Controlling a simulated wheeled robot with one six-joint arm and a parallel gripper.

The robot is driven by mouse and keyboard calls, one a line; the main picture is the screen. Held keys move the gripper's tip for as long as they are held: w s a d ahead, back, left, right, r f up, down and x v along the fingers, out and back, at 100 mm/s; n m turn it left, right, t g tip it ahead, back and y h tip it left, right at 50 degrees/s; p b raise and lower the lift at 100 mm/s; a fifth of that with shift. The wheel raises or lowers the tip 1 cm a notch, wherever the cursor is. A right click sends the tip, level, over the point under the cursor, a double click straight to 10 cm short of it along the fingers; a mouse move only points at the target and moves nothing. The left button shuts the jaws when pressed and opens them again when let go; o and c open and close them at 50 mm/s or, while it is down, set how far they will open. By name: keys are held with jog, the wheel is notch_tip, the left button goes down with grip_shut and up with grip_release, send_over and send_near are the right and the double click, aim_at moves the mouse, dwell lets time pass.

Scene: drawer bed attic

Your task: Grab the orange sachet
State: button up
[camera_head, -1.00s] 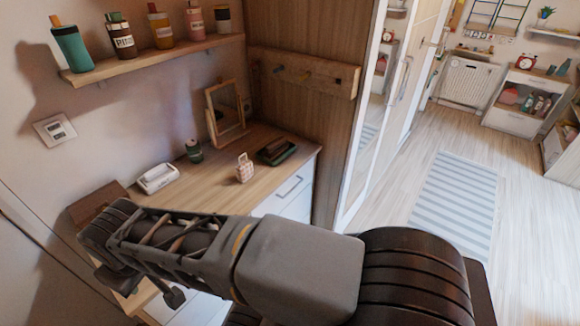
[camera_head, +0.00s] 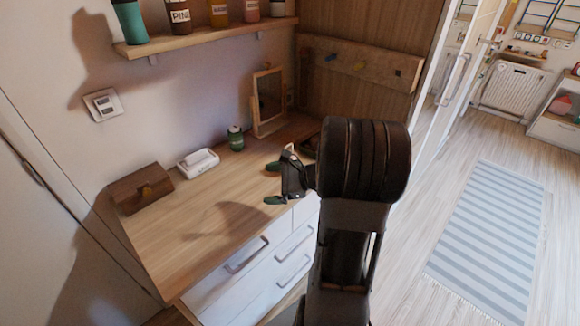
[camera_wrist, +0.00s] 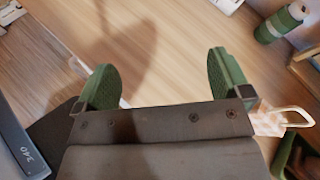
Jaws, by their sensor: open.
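The sachet shows in the wrist view as a small peach-and-white checkered pouch (camera_wrist: 267,123) with a tan loop handle. It is at the right, outside the right finger and partly covered by my gripper's body. In the head view it is mostly or wholly hidden behind my gripper. My gripper (camera_head: 273,184) is over the front right part of the wooden dresser top (camera_head: 190,225). Its two green fingers are wide apart in the wrist view (camera_wrist: 163,75), with only bare wood seen between them.
A green bottle (camera_head: 236,139), a white box (camera_head: 198,163) and a brown wooden box (camera_head: 141,188) stand on the dresser. A shelf with several bottles (camera_head: 215,38) hangs above. The dresser's left middle is clear.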

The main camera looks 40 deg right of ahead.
aim_at(292, 157)
jog(key=d+f+m+t+h+b, duration=0.1)
jog(key=d+f+m+t+h, duration=0.2)
jog(key=d+m, duration=0.4)
jog(key=d+f+m+t+h, duration=0.25)
jog(key=d+m+t, duration=0.2)
jog(key=d, duration=0.55)
jog(key=shift+t+h, duration=0.25)
jog(key=shift+h, duration=0.3)
jog(key=w, duration=0.4)
jog(key=w+a, duration=0.1)
jog(key=w, duration=0.1)
jog(key=shift+w+r+p, duration=0.25)
jog(key=shift+p, duration=0.1)
jog(key=shift+w+a+p, duration=0.2)
jog(key=shift+w, duration=0.85)
jog(key=shift+w+a+p, duration=0.25)
jog(key=shift+w, duration=0.75)
jog(key=shift+w+a+p, duration=0.2)
jog(key=shift+w, duration=0.85)
jog(key=shift+c, duration=0.3)
jog(key=c, duration=1)
jog(key=shift+r, duration=0.15)
